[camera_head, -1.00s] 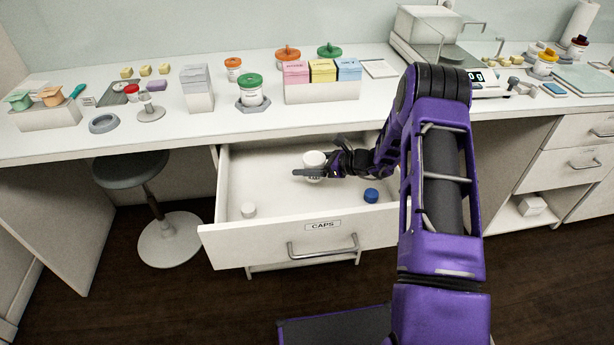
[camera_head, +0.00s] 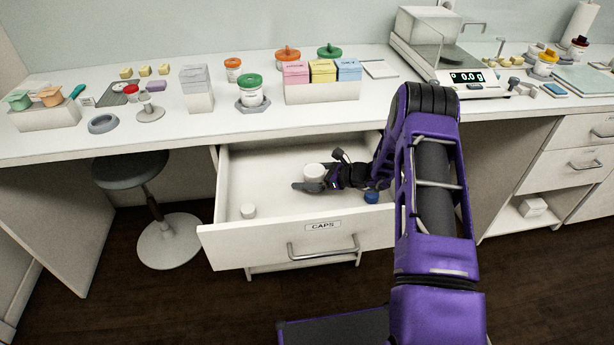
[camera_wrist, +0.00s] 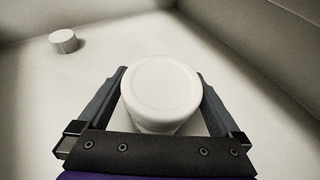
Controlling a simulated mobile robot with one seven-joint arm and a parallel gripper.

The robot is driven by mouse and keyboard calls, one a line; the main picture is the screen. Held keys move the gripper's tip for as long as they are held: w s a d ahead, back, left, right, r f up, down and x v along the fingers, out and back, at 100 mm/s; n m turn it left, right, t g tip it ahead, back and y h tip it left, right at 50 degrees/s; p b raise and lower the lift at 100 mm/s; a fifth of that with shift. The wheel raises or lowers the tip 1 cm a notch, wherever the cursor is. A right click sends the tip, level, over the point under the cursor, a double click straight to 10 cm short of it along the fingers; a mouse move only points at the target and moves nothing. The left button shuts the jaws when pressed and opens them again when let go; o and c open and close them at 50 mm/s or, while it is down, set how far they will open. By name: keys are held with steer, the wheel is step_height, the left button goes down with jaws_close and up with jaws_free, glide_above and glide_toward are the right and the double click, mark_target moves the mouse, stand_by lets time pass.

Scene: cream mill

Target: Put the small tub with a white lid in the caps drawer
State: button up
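The small tub with a white lid (camera_head: 314,171) is inside the open caps drawer (camera_head: 262,245), towards its middle. In the wrist view the tub (camera_wrist: 162,88) stands between the two dark fingers, its round lid facing the camera. My gripper (camera_head: 312,182) reaches into the drawer from the right and is shut on the tub, a finger along each side. The gripper also shows in the wrist view (camera_wrist: 162,95). The tub's base is mostly hidden, so I cannot tell whether it touches the drawer floor.
A small white cap (camera_head: 248,211) lies at the drawer's front left, and a blue cap (camera_head: 371,197) lies at the right beside my arm. The drawer's left floor is mostly clear. The counter (camera_head: 330,117) overhangs the drawer's back. A stool (camera_head: 133,170) stands at the left.

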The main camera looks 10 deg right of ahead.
steer(key=shift+r, duration=0.15)
steer(key=shift+d+r, duration=0.15)
steer(key=shift+d, duration=0.1)
steer(key=v, duration=1.1)
steer(key=shift+s+d+p, duration=0.2)
steer(key=shift+s+p, duration=0.05)
steer(key=shift+p, duration=0.15)
